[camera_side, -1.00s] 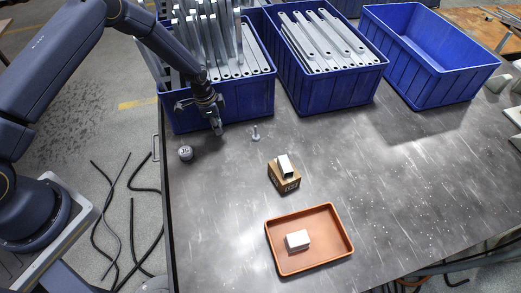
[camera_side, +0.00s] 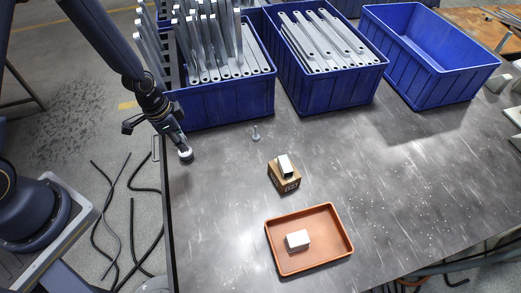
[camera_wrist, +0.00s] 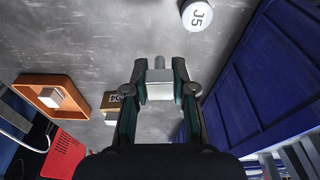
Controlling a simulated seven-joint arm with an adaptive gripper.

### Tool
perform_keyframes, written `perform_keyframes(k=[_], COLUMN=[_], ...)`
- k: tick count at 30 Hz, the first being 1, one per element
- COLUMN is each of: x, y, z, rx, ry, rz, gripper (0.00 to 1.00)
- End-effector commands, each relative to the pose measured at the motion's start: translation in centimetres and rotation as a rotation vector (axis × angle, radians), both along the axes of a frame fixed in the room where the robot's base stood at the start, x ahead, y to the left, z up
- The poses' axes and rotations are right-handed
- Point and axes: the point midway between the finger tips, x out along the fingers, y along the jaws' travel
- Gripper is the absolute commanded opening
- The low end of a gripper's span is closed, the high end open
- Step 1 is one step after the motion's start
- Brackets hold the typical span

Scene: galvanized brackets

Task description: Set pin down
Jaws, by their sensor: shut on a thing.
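In the wrist view my gripper (camera_wrist: 160,82) is shut on a light grey pin (camera_wrist: 159,90) with a narrower tip. The pin's lower part is hidden by the fingers. The J5 disc (camera_wrist: 197,15) lies ahead of and apart from the fingertips in the wrist view. Another small grey pin-like piece (camera_side: 255,133) stands upright on the table, to the right of my gripper.
A brown box (camera_side: 284,178) with a whitish block on it stands mid-table. An orange tray (camera_side: 337,254) holds a white block (camera_side: 298,240). Blue bins (camera_side: 225,103) line the back, two with metal brackets, the right one (camera_side: 425,82) empty.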

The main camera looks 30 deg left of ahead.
Motion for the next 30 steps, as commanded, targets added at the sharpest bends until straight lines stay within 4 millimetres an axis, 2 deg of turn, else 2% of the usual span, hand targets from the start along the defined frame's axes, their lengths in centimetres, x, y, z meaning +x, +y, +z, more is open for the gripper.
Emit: perform_keyframes(k=[3,9,13,17,26,30], x=[-3.0,-7.6,-8.8,-7.7,-0.1,2.1], y=[-2.4,-5.6,-6.8,-7.7,-9.7,-10.3], z=[0.0,0.4,0.6,0.1,-3.5,-6.4], rx=[-0.002,0.009,0.019,0.019,0.019,0.019], ry=[0.006,0.016,0.021,0.018,0.017,0.021], rz=[0.029,-0.02,-0.084,-0.108,-0.107,-0.106], gripper=[0.0,0.0,0.0,0.0,0.0,0.0])
